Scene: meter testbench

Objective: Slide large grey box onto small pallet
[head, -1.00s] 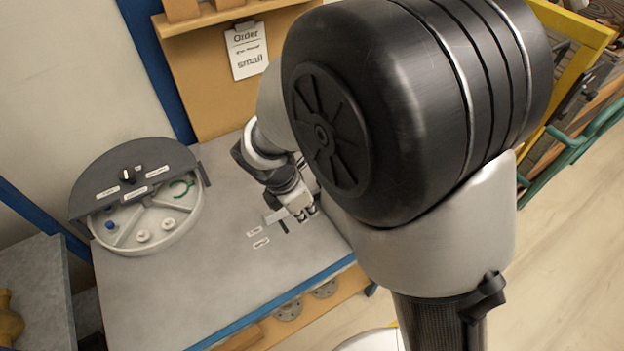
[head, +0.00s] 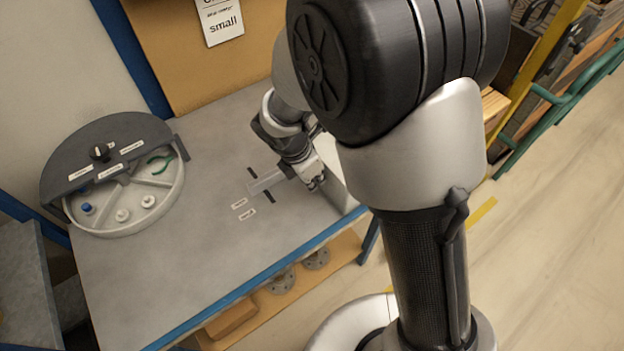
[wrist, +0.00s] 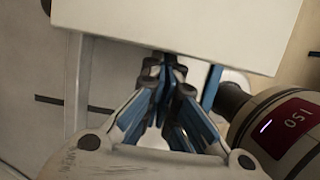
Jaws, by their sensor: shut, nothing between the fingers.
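A pale grey box (head: 337,183) stands near the right edge of the grey table, mostly hidden behind my arm. In the wrist view the pale box (wrist: 180,32) fills the top middle, its plain face in front of my fingers. My gripper (head: 316,182) is shut and holds nothing. It is low over the table at the box's left side. In the wrist view the fingertips (wrist: 165,62) are together at the box's lower edge; whether they touch it I cannot tell. I cannot make out the small pallet for certain.
A round sorting tray (head: 128,205) with a dark half cover stands on the table's left. Labels (head: 243,208) and dark marks lie left of my gripper. A "small" order sheet (head: 222,20) hangs behind. Wooden pieces (head: 492,105) show beyond my arm. The table's front middle is clear.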

